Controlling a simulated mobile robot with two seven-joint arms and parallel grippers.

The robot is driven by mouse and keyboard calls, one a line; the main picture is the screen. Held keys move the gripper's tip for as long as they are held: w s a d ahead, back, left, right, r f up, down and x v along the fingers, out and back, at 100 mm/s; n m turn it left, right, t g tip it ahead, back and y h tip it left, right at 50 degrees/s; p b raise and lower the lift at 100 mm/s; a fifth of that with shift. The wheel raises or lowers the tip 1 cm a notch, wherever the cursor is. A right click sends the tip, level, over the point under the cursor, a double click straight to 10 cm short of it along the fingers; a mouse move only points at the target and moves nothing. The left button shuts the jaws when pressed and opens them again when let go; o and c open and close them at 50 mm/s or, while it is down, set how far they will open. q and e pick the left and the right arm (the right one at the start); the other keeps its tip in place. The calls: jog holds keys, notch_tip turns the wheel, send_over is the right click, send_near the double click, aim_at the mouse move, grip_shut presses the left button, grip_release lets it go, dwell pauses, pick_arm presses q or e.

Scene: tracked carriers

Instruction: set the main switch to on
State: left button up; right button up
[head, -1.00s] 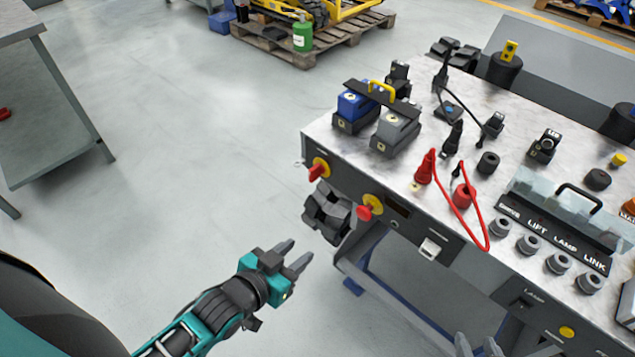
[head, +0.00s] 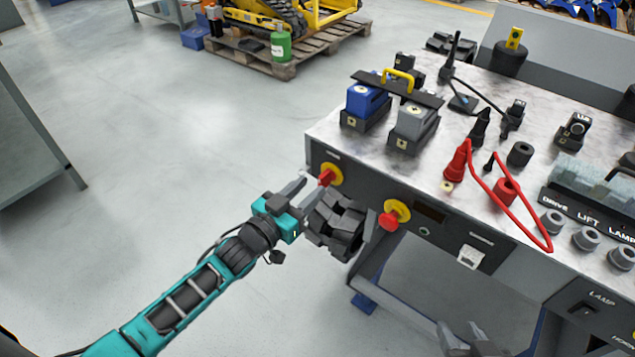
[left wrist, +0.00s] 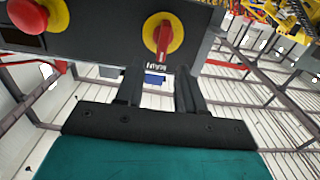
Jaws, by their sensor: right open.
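The main switch (head: 330,175) is a red handle on a yellow disc at the left end of the bench's front panel. In the left wrist view the main switch (left wrist: 163,37) has its handle roughly upright in the picture, beside an upside-down MAIN label. My left gripper (head: 311,187) is open and empty, its fingertips just short of the switch. In the wrist view my left gripper (left wrist: 158,74) has its fingers apart, with the handle beyond and roughly between them. My right gripper (head: 462,335) is open at the bottom edge, partly cut off.
A red mushroom button (head: 392,217) on a yellow disc sits to the right of the switch. A dark blocky object (head: 337,226) is below the panel, close to my left gripper. The bench top (head: 430,165) carries battery-like blocks, plugs and a red cable.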

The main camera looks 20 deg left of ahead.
aim_at(320, 179)
pick_arm(q)
jog(key=shift+x, duration=2)
grip_shut()
